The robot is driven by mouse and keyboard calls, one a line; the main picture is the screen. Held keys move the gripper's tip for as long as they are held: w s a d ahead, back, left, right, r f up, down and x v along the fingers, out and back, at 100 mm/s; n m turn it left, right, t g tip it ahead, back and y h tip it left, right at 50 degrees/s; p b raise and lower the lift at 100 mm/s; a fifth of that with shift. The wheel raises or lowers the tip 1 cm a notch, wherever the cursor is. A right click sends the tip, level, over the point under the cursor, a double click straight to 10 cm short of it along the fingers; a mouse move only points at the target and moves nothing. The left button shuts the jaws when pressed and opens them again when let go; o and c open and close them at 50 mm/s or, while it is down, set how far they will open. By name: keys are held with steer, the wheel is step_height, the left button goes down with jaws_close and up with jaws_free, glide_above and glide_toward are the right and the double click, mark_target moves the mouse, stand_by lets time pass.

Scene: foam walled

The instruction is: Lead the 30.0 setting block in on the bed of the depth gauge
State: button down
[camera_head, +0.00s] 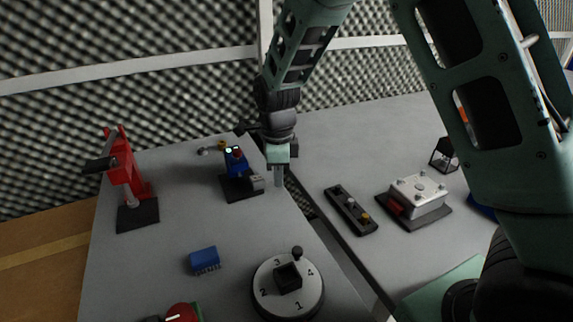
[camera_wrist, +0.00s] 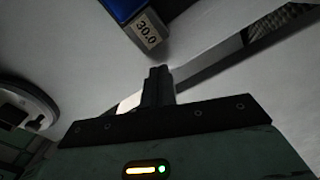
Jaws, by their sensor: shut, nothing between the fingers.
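The depth gauge (camera_head: 236,164) is a blue device with small lit spots on a dark base, standing near the far right of the left table. The setting block (camera_head: 257,182) is a small grey block at the gauge's right front. In the wrist view the block (camera_wrist: 146,30) shows its "30.0" label beside a blue body (camera_wrist: 122,8). I cannot tell how far onto the bed it sits. My gripper (camera_head: 279,182) points down just right of the block. Its fingers (camera_wrist: 158,72) are shut and empty, apart from the block in the wrist view.
A red press-like tool (camera_head: 123,170) stands at the left. A blue block (camera_head: 204,260) and a numbered dial (camera_head: 288,284) lie nearer. A gap separates the right table, which holds a dark button strip (camera_head: 350,210) and a silver box (camera_head: 418,195). The foam wall is behind.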

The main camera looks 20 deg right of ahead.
mark_target(261, 178)
steer(key=shift+w+a, duration=0.35)
steer(key=shift+a, duration=0.55)
steer(key=shift+w+a+r+p, duration=0.2)
steer(key=shift+a+p, duration=0.25)
steer(key=shift+p, duration=0.2)
steer(key=shift+w+a+f+p, duration=0.1)
steer(key=shift+w+a+p, duration=0.15)
steer(key=shift+a+p, duration=0.25)
steer(key=shift+f, duration=0.1)
